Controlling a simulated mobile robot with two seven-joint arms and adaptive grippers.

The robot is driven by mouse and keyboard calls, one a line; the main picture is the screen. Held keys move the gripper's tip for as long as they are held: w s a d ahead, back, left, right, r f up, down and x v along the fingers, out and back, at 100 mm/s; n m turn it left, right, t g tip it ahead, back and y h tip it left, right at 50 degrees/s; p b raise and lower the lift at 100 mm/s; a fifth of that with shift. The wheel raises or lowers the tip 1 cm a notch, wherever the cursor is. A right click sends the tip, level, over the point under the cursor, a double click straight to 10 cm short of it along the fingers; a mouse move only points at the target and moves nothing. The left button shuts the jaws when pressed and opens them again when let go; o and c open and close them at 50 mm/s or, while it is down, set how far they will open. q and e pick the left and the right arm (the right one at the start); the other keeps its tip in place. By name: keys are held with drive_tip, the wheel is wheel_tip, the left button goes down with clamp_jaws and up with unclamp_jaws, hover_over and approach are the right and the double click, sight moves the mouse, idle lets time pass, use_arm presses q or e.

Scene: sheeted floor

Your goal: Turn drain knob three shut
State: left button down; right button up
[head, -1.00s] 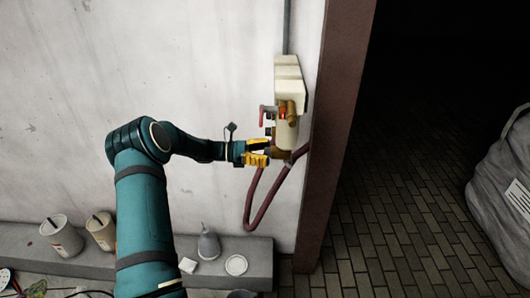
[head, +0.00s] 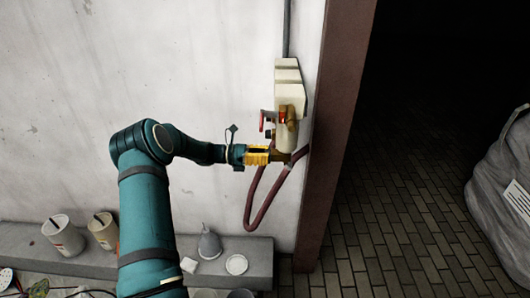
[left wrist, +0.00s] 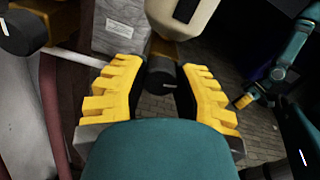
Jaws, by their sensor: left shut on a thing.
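The cream wall unit (head: 289,95) hangs beside the door frame, with a red lever (head: 263,119) and brass fittings below its top. My left gripper (head: 268,157) is at its lower brass fitting. In the left wrist view its yellow fingers (left wrist: 162,88) are shut on a dark knob (left wrist: 160,70), one finger on each side. Another dark knob with a white mark (left wrist: 20,27) is at the upper left. Numbers on the knobs cannot be read. My right gripper (left wrist: 243,101) shows small at the right of the left wrist view; its jaw state is unclear.
A dark red hose (head: 256,205) loops below the unit. The brown door frame (head: 338,130) stands close on the right. Pots and a grey bottle (head: 209,243) sit on the low ledge. A large grey bag (head: 500,180) is on the far right floor.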

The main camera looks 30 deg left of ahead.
use_arm(q)
drive_tip(key=n, duration=0.3)
drive_tip(key=shift+r+n+p, duration=0.15)
drive_tip(key=shift+n+p, duration=0.15)
drive_tip(key=shift+n, duration=0.1)
drive_tip(key=n, duration=0.4)
drive_tip(key=shift+w, duration=0.1)
drive_tip(key=n, duration=0.4)
drive_tip(key=shift+n, duration=1.8)
drive_tip(key=c, duration=0.6)
unclamp_jaws()
drive_tip(key=shift+c, duration=0.2)
drive_tip(key=shift+a, duration=0.1)
